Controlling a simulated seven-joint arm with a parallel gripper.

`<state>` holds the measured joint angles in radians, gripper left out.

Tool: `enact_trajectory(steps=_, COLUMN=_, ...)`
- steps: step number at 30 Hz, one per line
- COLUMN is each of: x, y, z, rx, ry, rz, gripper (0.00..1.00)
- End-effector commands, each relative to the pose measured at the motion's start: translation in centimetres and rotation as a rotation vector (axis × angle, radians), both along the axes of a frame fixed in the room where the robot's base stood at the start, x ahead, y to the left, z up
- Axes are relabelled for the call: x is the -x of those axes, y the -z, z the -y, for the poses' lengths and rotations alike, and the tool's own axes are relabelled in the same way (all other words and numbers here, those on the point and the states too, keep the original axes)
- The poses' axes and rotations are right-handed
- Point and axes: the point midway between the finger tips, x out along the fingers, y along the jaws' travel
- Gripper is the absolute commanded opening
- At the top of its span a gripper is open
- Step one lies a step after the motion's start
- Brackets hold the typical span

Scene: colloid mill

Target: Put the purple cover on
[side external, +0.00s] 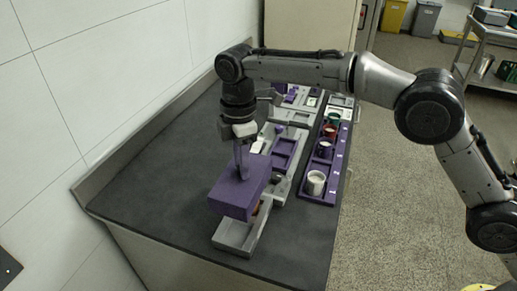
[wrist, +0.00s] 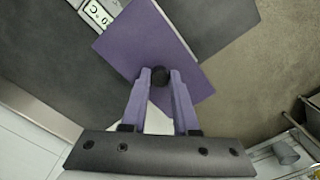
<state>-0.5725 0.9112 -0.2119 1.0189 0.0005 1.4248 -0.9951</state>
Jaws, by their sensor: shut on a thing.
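The purple cover (side external: 236,194) is a box-like block over the near end of a grey metal unit (side external: 237,234) on the dark counter. It sits a little askew to that unit, and I cannot tell whether it rests on it or hangs just above. My gripper (side external: 242,177) points down from above with its purple fingers at the cover's top. In the wrist view my gripper (wrist: 160,79) is shut on the black knob (wrist: 160,75) of the purple cover (wrist: 145,38). The cover hides most of what lies under it; a small brownish part shows at its right edge.
To the right, a purple tray (side external: 334,170) holds several cups, with a white one (side external: 316,182) nearest. Grey units and purple trays (side external: 284,153) stand behind the cover. The left of the dark counter (side external: 150,190) is free, up to the wall.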

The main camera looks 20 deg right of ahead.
Motion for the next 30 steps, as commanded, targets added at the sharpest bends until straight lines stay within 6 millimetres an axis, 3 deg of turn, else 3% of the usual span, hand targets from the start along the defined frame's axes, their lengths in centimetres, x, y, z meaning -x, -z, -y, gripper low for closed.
enact_trajectory(steps=30, x=0.2, y=8.2, z=-0.1, rx=-0.001, ry=-0.003, rz=0.001, gripper=0.00)
